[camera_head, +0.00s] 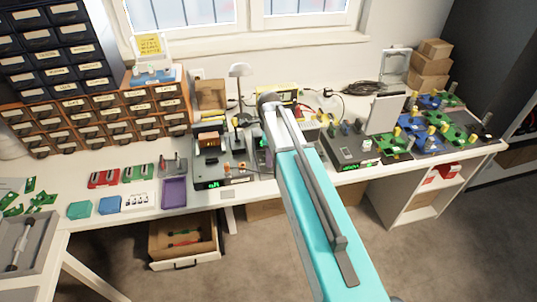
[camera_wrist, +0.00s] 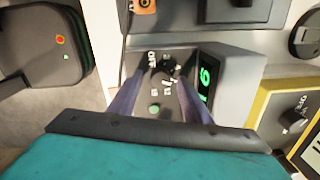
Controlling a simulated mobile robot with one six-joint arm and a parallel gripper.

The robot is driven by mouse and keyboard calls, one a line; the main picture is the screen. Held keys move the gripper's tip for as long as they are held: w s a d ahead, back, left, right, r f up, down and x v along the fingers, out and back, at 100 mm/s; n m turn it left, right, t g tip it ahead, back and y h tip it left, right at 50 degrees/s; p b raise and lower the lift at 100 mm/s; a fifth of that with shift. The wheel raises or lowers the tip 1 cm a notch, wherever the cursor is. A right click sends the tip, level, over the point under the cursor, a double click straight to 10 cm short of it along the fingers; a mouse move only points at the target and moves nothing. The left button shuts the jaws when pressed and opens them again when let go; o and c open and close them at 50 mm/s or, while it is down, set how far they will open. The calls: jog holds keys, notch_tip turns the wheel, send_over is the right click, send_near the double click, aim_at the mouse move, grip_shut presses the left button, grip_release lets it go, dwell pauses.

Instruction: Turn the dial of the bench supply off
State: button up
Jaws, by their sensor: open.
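In the wrist view a grey instrument (camera_wrist: 232,62), which looks like the bench supply, has a dark front panel with white markings, a lit green display (camera_wrist: 204,84) and a green button (camera_wrist: 154,108). Its black dial (camera_wrist: 168,68) is near the top of the panel. My gripper (camera_wrist: 155,85) is open, with one finger on each side of the panel and the dial between them in the picture. I cannot tell whether the fingers touch anything. The dial's setting is too small to read. In the head view my arm hides the gripper's fingertips and the dial.
A yellow-edged instrument (camera_wrist: 262,105) with its own dark knob (camera_wrist: 291,118) stands close on the right in the wrist view. In the head view, grey instruments (camera_head: 208,184) and (camera_head: 345,153) flank my arm on the crowded white bench (camera_head: 110,216). An open drawer (camera_head: 184,258) hangs below.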

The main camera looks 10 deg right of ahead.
jog(key=c, duration=0.8)
jog(key=shift+a, duration=0.15)
jog(key=shift+c, duration=1.2)
